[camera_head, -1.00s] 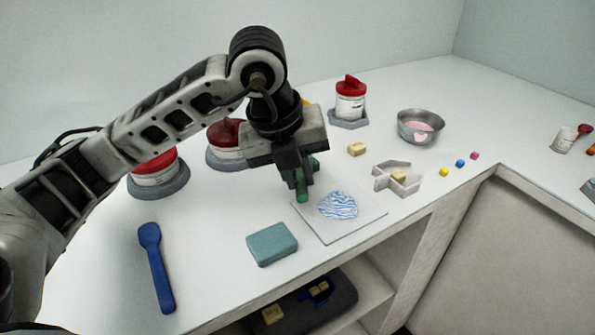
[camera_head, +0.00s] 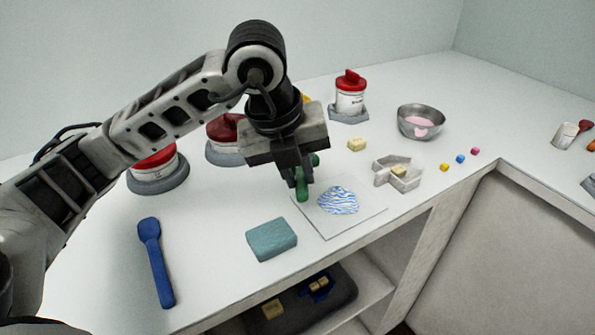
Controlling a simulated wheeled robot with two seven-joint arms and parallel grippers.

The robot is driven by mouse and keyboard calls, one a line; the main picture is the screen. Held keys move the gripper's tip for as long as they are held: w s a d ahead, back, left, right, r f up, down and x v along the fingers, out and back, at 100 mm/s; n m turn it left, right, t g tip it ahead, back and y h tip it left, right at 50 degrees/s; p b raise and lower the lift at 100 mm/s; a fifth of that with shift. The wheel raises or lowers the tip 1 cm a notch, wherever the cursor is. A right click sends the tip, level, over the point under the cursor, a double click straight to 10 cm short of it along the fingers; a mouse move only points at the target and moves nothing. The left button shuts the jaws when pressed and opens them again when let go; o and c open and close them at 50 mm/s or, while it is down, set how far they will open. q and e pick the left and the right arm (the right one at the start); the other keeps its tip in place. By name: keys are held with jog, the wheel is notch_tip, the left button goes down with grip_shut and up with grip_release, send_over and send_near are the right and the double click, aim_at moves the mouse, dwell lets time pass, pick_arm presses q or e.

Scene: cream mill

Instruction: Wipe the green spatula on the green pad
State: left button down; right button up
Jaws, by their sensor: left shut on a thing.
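My left gripper (camera_head: 299,180) is shut on the green spatula (camera_head: 302,190), just above or at the left back edge of a white square sheet. I cannot tell whether the spatula touches it. Much of the spatula is hidden by the gripper. The green pad (camera_head: 271,240), a teal-green block, lies flat on the counter in front of the gripper, apart from the spatula. My right gripper is not in view.
The white sheet (camera_head: 365,218) carries a blue-striped patch (camera_head: 338,200). A blue spatula (camera_head: 157,265) lies at the front left. A grey mould (camera_head: 397,174), a steel bowl (camera_head: 421,122) and a red-lidded jar (camera_head: 350,95) stand right and behind. Red-lidded jars stand behind my arm.

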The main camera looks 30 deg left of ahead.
pick_arm(q)
jog(key=shift+w+a, duration=0.2)
jog(key=shift+w, duration=0.15)
jog(key=shift+s+d, duration=0.35)
jog(key=shift+s, duration=0.3)
jog(key=shift+w+a+b, duration=0.35)
jog(key=shift+w, duration=0.35)
jog(key=shift+s+d, duration=0.35)
jog(key=shift+s, duration=0.35)
jog(key=shift+w+a+f, duration=0.1)
jog(key=shift+w+a, duration=0.25)
jog(key=shift+w, duration=0.35)
